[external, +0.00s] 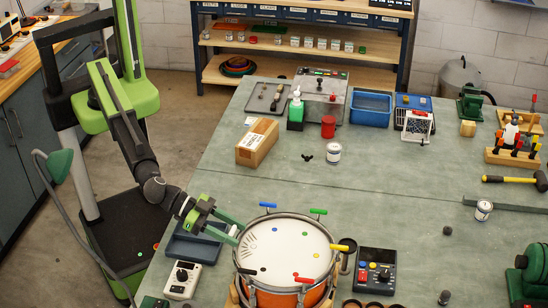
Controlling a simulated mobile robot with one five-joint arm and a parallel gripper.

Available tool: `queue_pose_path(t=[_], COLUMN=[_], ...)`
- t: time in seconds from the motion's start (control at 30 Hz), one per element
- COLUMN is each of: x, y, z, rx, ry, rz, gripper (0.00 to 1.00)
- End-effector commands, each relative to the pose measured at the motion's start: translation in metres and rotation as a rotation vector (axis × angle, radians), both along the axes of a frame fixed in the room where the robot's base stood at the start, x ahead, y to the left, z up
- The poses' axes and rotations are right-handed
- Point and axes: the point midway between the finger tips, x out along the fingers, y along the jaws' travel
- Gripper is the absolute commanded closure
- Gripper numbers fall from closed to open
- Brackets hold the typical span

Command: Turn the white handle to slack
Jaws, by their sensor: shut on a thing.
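The orange drum (293,296) with a pale head (290,245) stands at the front of the bench. Around its rim sit a blue handle (268,205), a green handle (318,211), a yellow handle (338,247), a red handle (303,279) and a black handle (246,271). My gripper (238,231) reaches in from the left, with its green fingers at the drum's left rim. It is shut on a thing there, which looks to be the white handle. That handle is hidden by the fingers, so its angle cannot be told.
A dark blue tray (196,246) and a white meter (183,279) lie left of the drum. A dark control box (375,270) stands close on its right. A cardboard box (257,142) and a white can (333,153) stand farther back. The bench middle is mostly clear.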

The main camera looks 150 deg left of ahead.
Motion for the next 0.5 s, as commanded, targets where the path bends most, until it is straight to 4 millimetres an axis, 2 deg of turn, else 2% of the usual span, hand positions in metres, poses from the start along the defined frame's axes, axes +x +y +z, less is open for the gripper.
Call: queue_pose_path(t=[0.47,0.5], x=[-0.0019,-0.0020], y=[-0.0003,-0.0002], z=[-0.0025,-0.0025], rx=[-0.008,-0.008], ry=[0.004,0.003], rz=[0.020,0.021], gripper=[0.93,0.51])
